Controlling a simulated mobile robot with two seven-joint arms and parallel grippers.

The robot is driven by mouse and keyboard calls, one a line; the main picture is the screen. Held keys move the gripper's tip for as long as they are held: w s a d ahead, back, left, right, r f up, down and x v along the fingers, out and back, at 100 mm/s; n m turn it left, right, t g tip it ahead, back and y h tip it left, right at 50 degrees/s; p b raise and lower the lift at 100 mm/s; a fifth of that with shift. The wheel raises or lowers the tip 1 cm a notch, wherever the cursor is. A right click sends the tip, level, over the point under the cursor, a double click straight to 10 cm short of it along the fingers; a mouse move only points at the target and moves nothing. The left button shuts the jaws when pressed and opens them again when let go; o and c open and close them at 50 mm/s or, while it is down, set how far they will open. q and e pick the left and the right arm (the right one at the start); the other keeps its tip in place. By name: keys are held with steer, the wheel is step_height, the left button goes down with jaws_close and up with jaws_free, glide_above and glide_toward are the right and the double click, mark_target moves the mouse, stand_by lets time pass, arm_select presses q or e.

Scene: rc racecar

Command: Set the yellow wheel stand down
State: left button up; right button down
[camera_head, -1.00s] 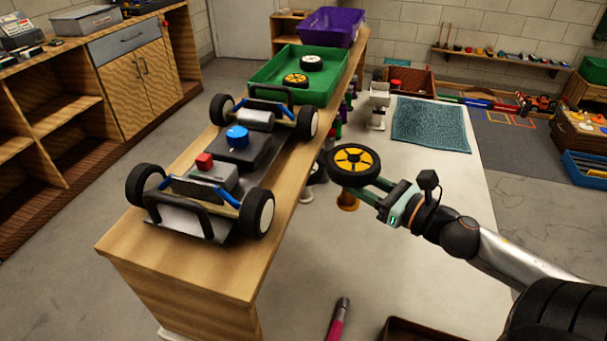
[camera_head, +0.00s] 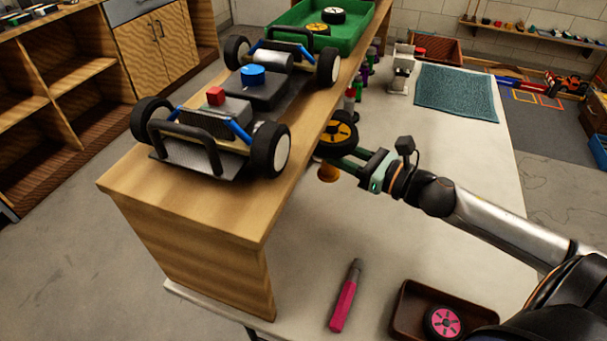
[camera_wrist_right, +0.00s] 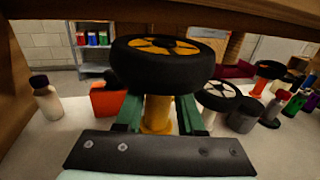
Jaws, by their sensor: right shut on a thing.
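The yellow wheel stand (camera_wrist_right: 157,114) is a yellow post between the green fingers of my right gripper (camera_wrist_right: 158,118), which is shut on it. A black tyre with a yellow hub (camera_wrist_right: 165,60) rests on top of the stand. In the head view the wheel (camera_head: 340,128) is partly hidden by the wooden shelf edge, and a bit of the yellow post (camera_head: 328,172) shows below my right gripper (camera_head: 340,158). I cannot tell whether the stand's base touches the white table (camera_head: 440,210). My left gripper is not in view.
The wooden shelf (camera_head: 180,210) carrying the car chassis (camera_head: 215,115) overhangs close to the wheel; its underside (camera_wrist_right: 200,12) tops the wrist view. Another stand with a white-hubbed wheel (camera_wrist_right: 218,96) stands just right. A white bottle (camera_wrist_right: 46,100) stands left.

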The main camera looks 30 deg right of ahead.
steer(key=w+a+f, duration=0.1)
steer(key=f, duration=0.2)
steer(key=w+a+f+b, duration=0.1)
steer(key=w+f, duration=0.1)
steer(key=f, duration=0.1)
steer(key=w+a+f+b, duration=0.1)
steer(key=w+f, duration=0.1)
steer(key=shift+a+f, duration=0.2)
steer(key=shift+f, duration=0.5)
steer(key=shift+f, duration=0.1)
steer(key=c, duration=1)
jaws_free()
steer(key=shift+f+b, duration=0.15)
steer(key=shift+b, duration=0.15)
steer(key=o, duration=0.5)
